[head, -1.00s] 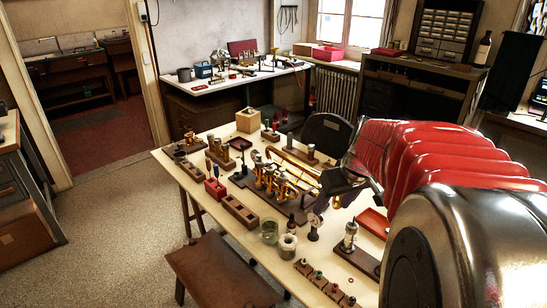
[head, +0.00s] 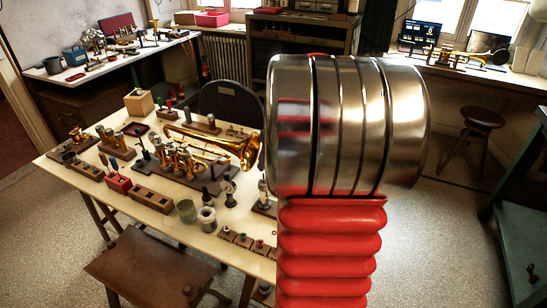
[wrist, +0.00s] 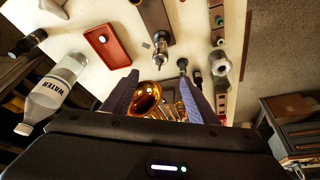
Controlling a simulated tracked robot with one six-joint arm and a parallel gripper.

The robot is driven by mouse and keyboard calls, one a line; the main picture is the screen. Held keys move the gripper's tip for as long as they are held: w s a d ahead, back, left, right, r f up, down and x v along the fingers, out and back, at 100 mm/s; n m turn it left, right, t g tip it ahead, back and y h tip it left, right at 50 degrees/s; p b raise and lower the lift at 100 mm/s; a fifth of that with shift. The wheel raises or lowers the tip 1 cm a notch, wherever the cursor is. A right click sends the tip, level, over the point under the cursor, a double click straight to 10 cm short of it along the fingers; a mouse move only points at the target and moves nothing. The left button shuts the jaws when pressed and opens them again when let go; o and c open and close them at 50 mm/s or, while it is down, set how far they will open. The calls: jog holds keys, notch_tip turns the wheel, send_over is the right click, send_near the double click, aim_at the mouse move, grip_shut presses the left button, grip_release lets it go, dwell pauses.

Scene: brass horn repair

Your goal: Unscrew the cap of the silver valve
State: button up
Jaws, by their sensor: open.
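An upright silver valve on a dark wooden base (wrist: 160,50) shows at the top of the wrist view (wrist: 155,20). In the head view it is partly hidden behind my arm at the table's right side (head: 262,190). My gripper (wrist: 160,92) is open, its two dark fingers apart with nothing held between them. It is apart from the valve. The brass trumpet's bell (wrist: 146,97) shows beyond the gap between the fingers; the trumpet (head: 215,145) lies on the table. My gripper is hidden in the head view. The valve's cap cannot be made out clearly.
A water bottle (wrist: 55,90) and a red tray (wrist: 107,46) are at the left in the wrist view. Glass jars (head: 187,211), wooden blocks (head: 155,198) and several small parts crowd the table (head: 110,205). A brown stool (head: 145,270) stands at its front.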

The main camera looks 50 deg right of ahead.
jog(key=x, duration=1.3)
jog(key=shift+c, duration=0.4)
jog(key=c, duration=1.2)
jog(key=shift+o, duration=0.2)
jog(key=n+y, duration=0.1)
jog(key=n, duration=0.3)
jog(key=shift+y, duration=0.4)
jog(key=shift+n, duration=0.6)
jog(key=shift+d, duration=0.1)
